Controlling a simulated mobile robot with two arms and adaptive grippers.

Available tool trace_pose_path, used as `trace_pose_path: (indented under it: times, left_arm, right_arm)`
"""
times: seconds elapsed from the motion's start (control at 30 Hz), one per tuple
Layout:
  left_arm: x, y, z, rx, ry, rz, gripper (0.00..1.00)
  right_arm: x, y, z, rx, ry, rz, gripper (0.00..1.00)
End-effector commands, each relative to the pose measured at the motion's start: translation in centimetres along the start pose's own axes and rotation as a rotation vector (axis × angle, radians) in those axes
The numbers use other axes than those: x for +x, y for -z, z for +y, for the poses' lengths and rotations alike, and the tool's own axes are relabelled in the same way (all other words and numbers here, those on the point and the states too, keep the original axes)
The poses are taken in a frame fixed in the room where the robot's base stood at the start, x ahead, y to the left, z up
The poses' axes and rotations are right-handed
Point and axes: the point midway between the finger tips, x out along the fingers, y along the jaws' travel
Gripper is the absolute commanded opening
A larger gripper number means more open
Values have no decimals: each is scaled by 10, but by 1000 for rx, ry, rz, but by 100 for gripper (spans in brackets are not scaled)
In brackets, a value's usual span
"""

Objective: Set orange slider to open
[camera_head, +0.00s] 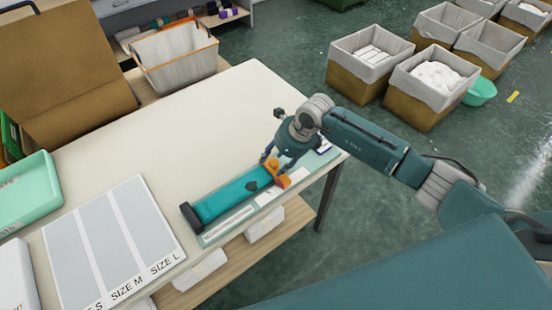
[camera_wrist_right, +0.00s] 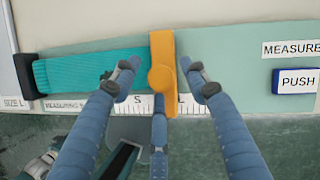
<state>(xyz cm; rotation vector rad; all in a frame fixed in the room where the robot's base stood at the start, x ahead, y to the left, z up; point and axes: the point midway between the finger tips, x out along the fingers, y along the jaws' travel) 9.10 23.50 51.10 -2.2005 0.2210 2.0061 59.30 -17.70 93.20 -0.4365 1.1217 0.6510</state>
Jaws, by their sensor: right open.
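The orange slider (camera_head: 276,173) stands across a pale green measuring board at the front edge of the table. In the right wrist view the orange slider (camera_wrist_right: 162,73) has a round knob and touches or nearly touches the right end of a teal knitted piece (camera_wrist_right: 90,72). The teal piece (camera_head: 232,193) lies along the board to a dark block at its left end. My right gripper (camera_head: 279,162) is over the slider. In the wrist view its open fingers (camera_wrist_right: 160,82) are on either side of the knob, with gaps on both sides. My left gripper is out of view.
A white push button (camera_wrist_right: 297,81) and a "MEASURE" label are on the board's right. A size sheet (camera_head: 112,240), a mint tray (camera_head: 28,195) and an orange-rimmed basket (camera_head: 175,60) surround the clear table middle (camera_head: 190,130). Lined bins stand on the floor.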

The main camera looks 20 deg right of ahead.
Motion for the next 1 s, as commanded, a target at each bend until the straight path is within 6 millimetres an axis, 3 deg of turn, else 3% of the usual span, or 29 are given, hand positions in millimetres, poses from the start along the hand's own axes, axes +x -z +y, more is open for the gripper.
trace_pose_path:
  times: [0.13, 0.3, 0.37, 0.6, 1.0]
  left_arm:
    - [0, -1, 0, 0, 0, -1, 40]
    - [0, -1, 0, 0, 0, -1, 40]
    - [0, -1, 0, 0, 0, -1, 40]
    - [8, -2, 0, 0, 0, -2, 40]
    - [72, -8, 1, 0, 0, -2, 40]
  right_arm:
    - [0, 0, 0, 0, -1, 0, 43]
    - [0, 0, 0, 0, -1, -1, 9]
    - [0, -1, 0, 0, 0, -2, 0]
    - [1, 2, -7, 1, 2, -4, 0]
    - [-10, 31, -87, 2, 8, -8, 0]
